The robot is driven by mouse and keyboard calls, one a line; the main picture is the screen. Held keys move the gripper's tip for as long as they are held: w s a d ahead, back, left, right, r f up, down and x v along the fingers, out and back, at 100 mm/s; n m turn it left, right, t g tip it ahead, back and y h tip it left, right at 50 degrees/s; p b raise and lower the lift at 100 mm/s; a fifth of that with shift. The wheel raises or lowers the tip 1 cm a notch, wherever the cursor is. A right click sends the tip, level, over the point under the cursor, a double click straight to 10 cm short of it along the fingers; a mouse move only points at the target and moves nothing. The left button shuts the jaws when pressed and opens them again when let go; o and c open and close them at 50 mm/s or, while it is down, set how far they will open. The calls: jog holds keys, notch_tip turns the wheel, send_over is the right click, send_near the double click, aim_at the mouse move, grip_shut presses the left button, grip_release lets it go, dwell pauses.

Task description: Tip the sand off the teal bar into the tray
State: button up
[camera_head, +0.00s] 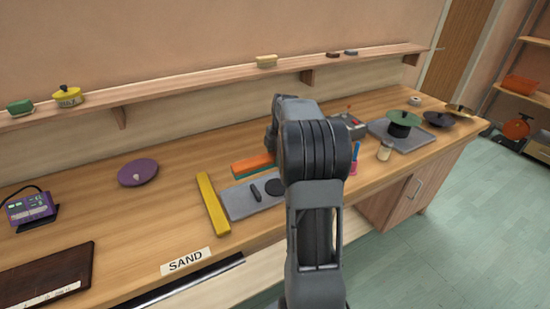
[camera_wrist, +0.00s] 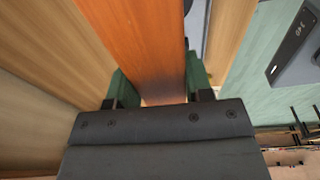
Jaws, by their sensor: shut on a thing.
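An orange bar (camera_head: 254,162) lies in the middle of the bench, with a teal bar (camera_head: 256,173) showing as a thin strip along its near side. In the wrist view the orange bar (camera_wrist: 145,45) runs between the green-faced fingers of my gripper (camera_wrist: 156,92), which is shut on it. In the head view my arm hides the gripper and the bars' right ends. No sand can be made out on the teal bar. A grey slab or shallow tray (camera_head: 238,203) with small dark pieces lies just in front of the bars. I cannot tell whether it is the sand tray.
A yellow bar (camera_head: 212,204) lies left of the grey slab. A SAND label (camera_head: 186,262) is on the front edge. A dark brown board or tray (camera_head: 50,270) is at the left. A purple disc (camera_head: 138,172) and a grey tray (camera_head: 416,141) also stand on the bench.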

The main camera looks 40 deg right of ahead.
jog(key=shift+f+t+b, duration=0.55)
jog(key=shift+t+b, duration=0.25)
jog(key=shift+b, duration=1.35)
jog(key=t+b, duration=0.1)
jog(key=b, duration=0.4)
jog(key=shift+f+t+h, duration=0.3)
jog(key=shift+f+t, duration=0.1)
jog(key=t+b, duration=0.1)
jog(key=b, duration=0.4)
jog(key=shift+f+t, duration=0.4)
jog(key=t+b, duration=0.1)
jog(key=b, duration=0.2)
jog(key=shift+f, duration=0.25)
jog(key=shift+f+n+t+b, duration=0.1)
jog(key=shift+n+t+b, duration=0.2)
jog(key=shift+t+b, duration=1.25)
jog(key=shift+g+b, duration=0.5)
jog(key=shift+g, duration=0.25)
